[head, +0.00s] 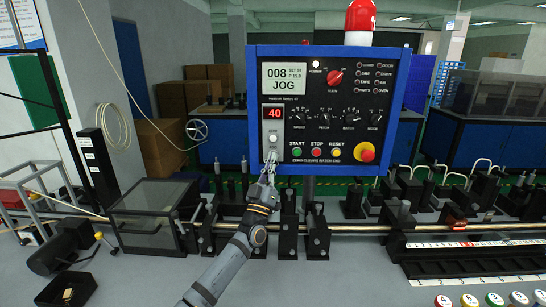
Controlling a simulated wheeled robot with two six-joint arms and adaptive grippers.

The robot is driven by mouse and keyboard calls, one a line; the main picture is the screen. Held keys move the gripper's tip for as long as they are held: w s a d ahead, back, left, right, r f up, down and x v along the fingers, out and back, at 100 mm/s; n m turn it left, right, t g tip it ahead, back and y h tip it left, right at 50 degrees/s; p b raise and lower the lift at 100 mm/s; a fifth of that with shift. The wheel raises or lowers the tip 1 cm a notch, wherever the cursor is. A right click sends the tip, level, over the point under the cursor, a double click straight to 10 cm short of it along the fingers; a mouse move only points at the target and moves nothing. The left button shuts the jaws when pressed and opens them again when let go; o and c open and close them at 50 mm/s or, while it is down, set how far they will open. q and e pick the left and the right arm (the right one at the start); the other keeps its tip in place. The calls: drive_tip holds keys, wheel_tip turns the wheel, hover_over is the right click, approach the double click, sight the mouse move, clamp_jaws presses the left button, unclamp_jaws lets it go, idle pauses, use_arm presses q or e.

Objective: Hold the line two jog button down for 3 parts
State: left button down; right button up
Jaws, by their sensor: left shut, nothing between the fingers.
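A blue-framed control panel (330,110) stands upright in the middle of the head view. Its pale screen (285,84) reads 008 and JOG, with smaller figures beside them. A red readout (278,113) below shows 40. Under it is a small pale round button (273,138) on a grey plate; its lettering is too small to read. My left gripper (271,159) is shut and empty, pointing up at the lower part of this plate, just below the button. I cannot tell whether the fingertips touch the panel. My right gripper is not in view.
Green start (297,152), red stop (316,152) and yellow reset (335,152) buttons sit close right of my gripper. A red emergency knob (367,155) is farther right. A rod (350,227) with black fixtures crosses below. Numbered round buttons (469,300) lie at lower right.

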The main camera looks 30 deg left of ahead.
use_arm(q)
drive_tip(key=shift+s+d+p, duration=0.4)
drive_tip(key=shift+s+p, duration=0.3)
drive_tip(key=shift+p, duration=0.15)
drive_tip(key=s+d+p, duration=0.1)
drive_tip(key=s+p, duration=0.1)
drive_tip(key=s, duration=0.1)
drive_tip(key=s+d+p, duration=0.1)
drive_tip(key=shift+s+d+p, duration=0.15)
drive_tip(key=shift+d+p, duration=0.2)
drive_tip(key=shift+p, duration=0.05)
drive_tip(key=shift+f, duration=0.1)
